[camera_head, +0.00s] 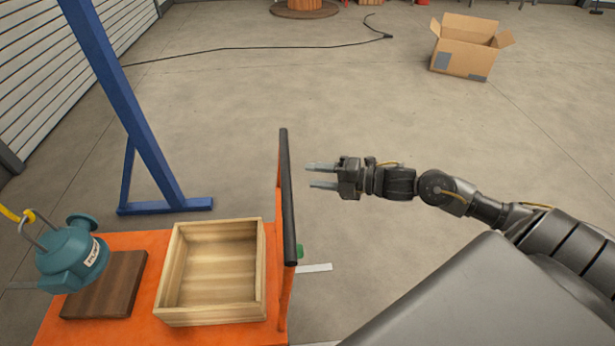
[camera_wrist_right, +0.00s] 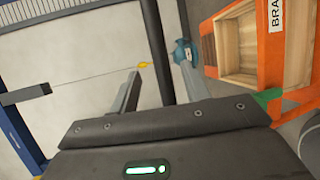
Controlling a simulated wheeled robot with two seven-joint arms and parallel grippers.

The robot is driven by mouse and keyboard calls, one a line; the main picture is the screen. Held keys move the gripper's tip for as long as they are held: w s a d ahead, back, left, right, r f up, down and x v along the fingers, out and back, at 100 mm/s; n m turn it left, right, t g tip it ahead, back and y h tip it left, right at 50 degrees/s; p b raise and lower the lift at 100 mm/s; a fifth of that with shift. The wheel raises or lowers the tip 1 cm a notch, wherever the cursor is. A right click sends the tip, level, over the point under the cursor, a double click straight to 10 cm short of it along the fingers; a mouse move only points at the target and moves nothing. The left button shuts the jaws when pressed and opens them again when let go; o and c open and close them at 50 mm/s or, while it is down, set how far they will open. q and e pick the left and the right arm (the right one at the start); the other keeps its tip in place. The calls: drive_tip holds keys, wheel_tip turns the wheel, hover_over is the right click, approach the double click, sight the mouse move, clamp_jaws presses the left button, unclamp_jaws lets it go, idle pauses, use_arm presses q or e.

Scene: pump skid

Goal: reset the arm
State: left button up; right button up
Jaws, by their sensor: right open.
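My right gripper (camera_head: 322,176) is open and empty. It is stretched out to the left over bare floor, just right of the black handle bar of the orange cart. In the right wrist view its two grey fingers (camera_wrist_right: 157,92) stand apart with nothing held between them. The dark handle bar and a teal pump (camera_wrist_right: 184,52) show beyond the fingers there. My right arm comes in from the right edge of the head view. My left gripper is not in view.
The orange cart (camera_head: 140,242) carries an empty wooden box (camera_head: 215,317), a dark wooden block (camera_head: 115,290) and a teal pump (camera_head: 72,255) with a hook above. A black handle bar (camera_head: 288,200) rises at its right edge. A blue post (camera_head: 130,100) stands behind. A cardboard box (camera_head: 460,58) sits far right.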

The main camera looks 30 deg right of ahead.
idle(0.6)
drive_tip(key=w+d+f+m+h, duration=0.3)
drive_tip(key=d+f+m+h, duration=0.5)
drive_tip(key=d+f+m, duration=0.75)
drive_tip(key=s+d+f+m+g+h, duration=0.15)
drive_tip(key=s+f, duration=0.35)
drive_tip(key=f, duration=0.5)
drive_tip(key=s+d+f+m+g+h, duration=0.1)
drive_tip(key=s+d+f+m+h, duration=0.3)
drive_tip(key=f, duration=0.7)
drive_tip(key=s+a+f+m+g+y, duration=0.1)
drive_tip(key=s+a+f+g, duration=0.25)
drive_tip(key=s+f, duration=0.55)
drive_tip(key=s+a+f+m+g+y, duration=0.1)
drive_tip(key=s+a+f+g, duration=0.1)
drive_tip(key=s+a+f, duration=0.65)
drive_tip(key=s+a+f+g, duration=0.1)
drive_tip(key=s+a+f, duration=0.1)
drive_tip(key=s+a, duration=0.4)
drive_tip(key=s+a+f+m+g+y, duration=0.1)
drive_tip(key=s+a, duration=0.5)
drive_tip(key=s, duration=0.7)
drive_tip(key=shift+a+f+m+g, duration=0.3)
drive_tip(key=shift+f+g, duration=0.2)
drive_tip(key=shift+f, duration=0.25)
